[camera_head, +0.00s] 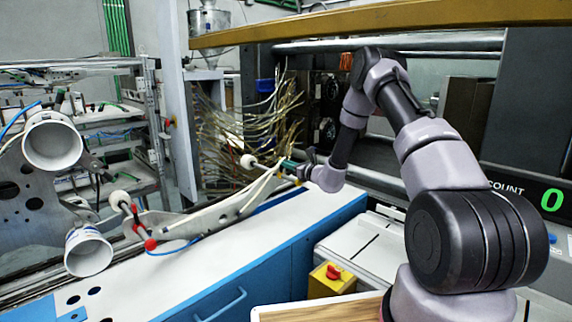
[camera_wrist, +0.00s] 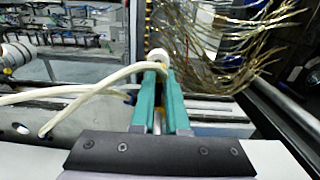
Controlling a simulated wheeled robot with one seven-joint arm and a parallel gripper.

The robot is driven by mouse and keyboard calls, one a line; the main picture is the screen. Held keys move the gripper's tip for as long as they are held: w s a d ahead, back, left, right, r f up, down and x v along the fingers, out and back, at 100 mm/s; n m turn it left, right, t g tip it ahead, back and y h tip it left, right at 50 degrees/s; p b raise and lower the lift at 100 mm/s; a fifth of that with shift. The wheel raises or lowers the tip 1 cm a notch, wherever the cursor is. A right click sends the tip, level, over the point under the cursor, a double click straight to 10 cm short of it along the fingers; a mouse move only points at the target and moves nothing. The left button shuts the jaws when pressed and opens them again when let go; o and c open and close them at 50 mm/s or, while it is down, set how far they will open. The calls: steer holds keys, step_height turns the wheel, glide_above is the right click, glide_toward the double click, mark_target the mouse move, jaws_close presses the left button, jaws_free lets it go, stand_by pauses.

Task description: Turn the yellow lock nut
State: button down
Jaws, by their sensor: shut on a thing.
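My gripper (camera_head: 285,163) is at the far end of my outstretched arm, by the upper end of the grey slanted plate. In the wrist view its two teal fingers (camera_wrist: 161,78) are close together, with a narrow gap between them. They are shut at the end of a white roller (camera_wrist: 157,55), which shows just past the fingertips. The same white roller (camera_head: 248,161) shows left of the gripper in the head view. The yellow lock nut is not clearly visible; the fingers appear to cover it at the roller's shaft. Its turn angle cannot be seen.
Pale strips (camera_head: 262,182) run past the fingers on their left. Many thin brass-coloured strands (camera_head: 245,120) hang close behind. The grey slanted plate (camera_head: 205,213) stands above the blue cabinet (camera_head: 270,262). A yellow box with a red knob (camera_head: 333,278) stands in front.

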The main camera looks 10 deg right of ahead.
steer(key=shift+f, duration=0.1)
stand_by(0.3)
steer(key=c, duration=0.9)
jaws_free()
steer(key=v, duration=1.1)
